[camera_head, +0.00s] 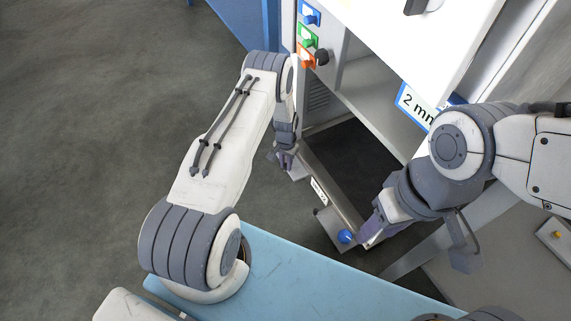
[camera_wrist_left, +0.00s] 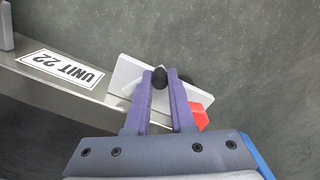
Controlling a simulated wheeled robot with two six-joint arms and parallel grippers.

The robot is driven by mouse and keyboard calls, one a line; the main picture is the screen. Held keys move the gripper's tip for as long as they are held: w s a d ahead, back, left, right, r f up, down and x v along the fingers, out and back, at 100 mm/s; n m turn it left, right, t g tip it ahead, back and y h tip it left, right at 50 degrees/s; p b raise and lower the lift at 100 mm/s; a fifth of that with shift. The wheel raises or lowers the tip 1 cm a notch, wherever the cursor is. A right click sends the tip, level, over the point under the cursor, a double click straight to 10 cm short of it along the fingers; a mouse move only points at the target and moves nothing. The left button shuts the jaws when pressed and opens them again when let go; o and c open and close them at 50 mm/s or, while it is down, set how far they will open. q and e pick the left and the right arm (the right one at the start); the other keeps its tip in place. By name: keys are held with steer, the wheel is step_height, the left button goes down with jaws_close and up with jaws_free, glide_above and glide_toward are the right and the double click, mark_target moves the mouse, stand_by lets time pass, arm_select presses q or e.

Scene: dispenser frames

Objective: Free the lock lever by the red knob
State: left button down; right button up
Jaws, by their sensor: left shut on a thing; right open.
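In the left wrist view, the lock lever's black tip (camera_wrist_left: 159,77) sits between the two purple fingertips of my left gripper (camera_wrist_left: 162,76), which is shut on it. The red knob (camera_wrist_left: 199,116) is just right of the right finger and partly hidden by it. Both are at a light grey plate (camera_wrist_left: 128,76) at the end of a metal bar. In the head view, my left gripper (camera_head: 286,160) is at the bar's far left end, and the red knob is hidden there. My right gripper (camera_head: 370,236) is open, close beside a blue knob (camera_head: 345,236) at the bar's near end.
The metal bar (camera_wrist_left: 95,92) carries a "UNIT 22" label (camera_wrist_left: 62,67). A cabinet (camera_head: 385,85) with blue, green and orange switches and a "2 mm" sign (camera_head: 415,106) stands behind. A light blue surface (camera_head: 300,278) lies in front. Open dark floor (camera_head: 90,110) is at left.

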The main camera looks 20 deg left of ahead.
arm_select(q)
steer(key=shift+w, duration=0.15)
steer(key=c, duration=0.8)
jaws_free()
steer(key=shift+o, duration=0.2)
steer(key=shift+r, duration=0.1)
step_height(320, 180, up, 10)
steer(key=p, duration=0.5)
steer(key=shift+r+p, duration=0.15)
steer(key=shift+p, duration=0.25)
